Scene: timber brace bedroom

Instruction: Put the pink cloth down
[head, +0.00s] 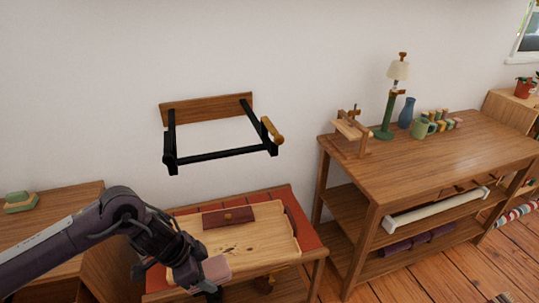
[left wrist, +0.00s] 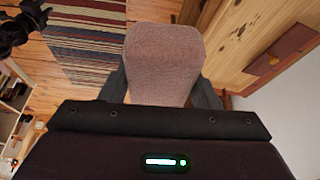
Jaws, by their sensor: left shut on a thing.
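The pink cloth (head: 216,268) is a folded, rounded pad. My left gripper (head: 204,276) is shut on it, at the front left part of the wooden tray (head: 262,251). In the left wrist view the cloth (left wrist: 164,58) sticks out from between the two dark fingers of the left gripper (left wrist: 165,95). I cannot tell whether the cloth touches the tray. In the left wrist view a dark gripper (left wrist: 22,27) shows at the upper left corner, and I cannot tell its finger state.
The tray lies on a small wooden table with a red top (head: 310,240); a dark red case (head: 229,217) lies on the tray. A black wall bracket (head: 222,154) hangs above.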

